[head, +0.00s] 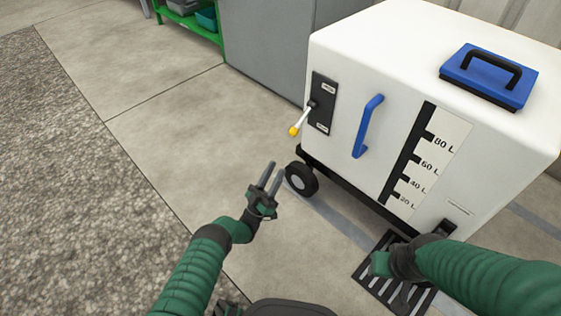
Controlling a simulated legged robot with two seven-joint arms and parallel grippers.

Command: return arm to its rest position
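My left gripper (272,174) is raised in front of the white tote's left side. Its two grey fingers point up and stand apart with nothing between them. It does not touch the tote or its wheel. My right arm comes in from the right, and its green and black gripper end (380,265) is above the floor grate, low in front of the tote. Its fingers cannot be made out.
The wheeled white tote (345,55) has a yellow-tipped lever (301,120), a blue handle (367,126), a litre scale (428,160) and a blue lid (489,76). A floor grate (366,277) lies below. A green shelf (185,20) stands far back. The floor at left is clear.

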